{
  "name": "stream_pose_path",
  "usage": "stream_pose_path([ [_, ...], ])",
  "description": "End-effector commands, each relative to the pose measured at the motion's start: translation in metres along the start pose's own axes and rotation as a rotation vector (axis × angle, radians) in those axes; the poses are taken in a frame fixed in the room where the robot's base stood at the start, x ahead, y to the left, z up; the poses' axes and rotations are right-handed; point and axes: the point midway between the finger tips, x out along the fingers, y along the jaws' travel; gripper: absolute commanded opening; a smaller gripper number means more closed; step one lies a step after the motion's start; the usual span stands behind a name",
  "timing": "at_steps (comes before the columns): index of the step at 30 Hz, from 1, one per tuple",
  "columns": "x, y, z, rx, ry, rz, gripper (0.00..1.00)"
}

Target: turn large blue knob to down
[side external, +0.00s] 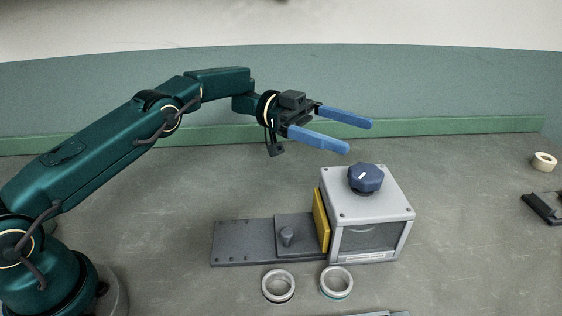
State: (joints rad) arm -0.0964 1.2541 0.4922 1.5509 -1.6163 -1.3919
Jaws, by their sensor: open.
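The large blue knob (365,178) sits on top of the grey box-shaped grinder housing (381,214). A small white mark shows on the knob's top, slanting toward the upper right in the picture. My gripper (360,136) is open, with two blue fingers spread apart and nothing between them. It is above and behind the knob in the picture, apart from it, with the fingers pointing right. Nothing hides the knob.
A yellow plate (321,220) is on the housing's left side, beside a dark base plate (240,243) with a small peg (287,236). Two rings (278,286) (336,282) lie in front. A cream roll (544,162) and a dark object (545,207) lie far right.

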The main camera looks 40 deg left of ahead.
Motion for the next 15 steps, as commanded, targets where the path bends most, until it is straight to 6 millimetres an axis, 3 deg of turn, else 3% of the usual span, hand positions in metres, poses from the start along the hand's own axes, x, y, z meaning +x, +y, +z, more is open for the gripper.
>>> stream_pose_path([
  [7,0.0058,-0.0018,-0.0096,0.007,0.045,-0.127,0.99],
  [15,0.0069,0.0072,-0.0062,0.009,0.028,-0.276,0.99],
])
